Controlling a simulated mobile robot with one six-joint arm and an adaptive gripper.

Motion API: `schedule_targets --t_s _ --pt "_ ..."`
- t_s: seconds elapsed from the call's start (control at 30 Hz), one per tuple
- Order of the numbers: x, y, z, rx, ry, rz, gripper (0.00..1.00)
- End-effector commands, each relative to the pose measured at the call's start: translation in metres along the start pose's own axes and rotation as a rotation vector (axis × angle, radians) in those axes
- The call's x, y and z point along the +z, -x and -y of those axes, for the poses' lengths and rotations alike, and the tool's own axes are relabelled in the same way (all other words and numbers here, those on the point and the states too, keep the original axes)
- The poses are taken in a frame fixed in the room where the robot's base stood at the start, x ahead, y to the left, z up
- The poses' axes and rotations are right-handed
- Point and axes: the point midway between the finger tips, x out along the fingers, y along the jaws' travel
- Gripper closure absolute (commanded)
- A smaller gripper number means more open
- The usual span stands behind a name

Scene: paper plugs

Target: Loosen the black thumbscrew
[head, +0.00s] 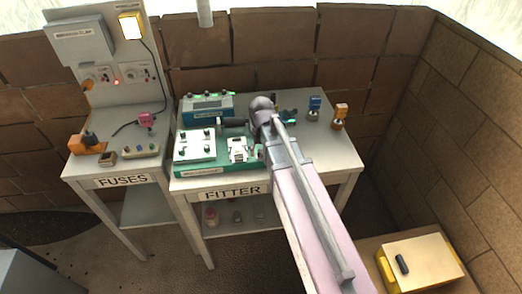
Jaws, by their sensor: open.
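A work table (335,148) labelled FITTER carries a green base (220,168) with a white panel (195,147) bearing several small dark knobs. A white bracket-like fitting (238,150) stands on the base to the right of the panel. I cannot single out the black thumbscrew at this size; dark small parts show on these devices, and my arm covers part of the table. My arm reaches over the table from the lower right, its wrist above the area right of the white fitting.
A blue device (208,109) with green-lit tops stands at the back left of the table. Blue (314,107) and orange (339,116) topped items stand at the back right. The FUSES table (110,168) is at left; a yellow box (425,264) is at lower right.

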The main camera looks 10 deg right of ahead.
Motion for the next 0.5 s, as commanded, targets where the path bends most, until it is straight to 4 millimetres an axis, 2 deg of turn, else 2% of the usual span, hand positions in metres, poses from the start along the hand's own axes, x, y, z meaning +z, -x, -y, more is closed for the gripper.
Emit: schedule_targets --t_s 0.23,0.5 --pt "0.000 0.003 0.000 0.000 0.000 0.000 0.26" --pt "0.000 0.017 0.000 0.000 0.000 0.000 0.26"
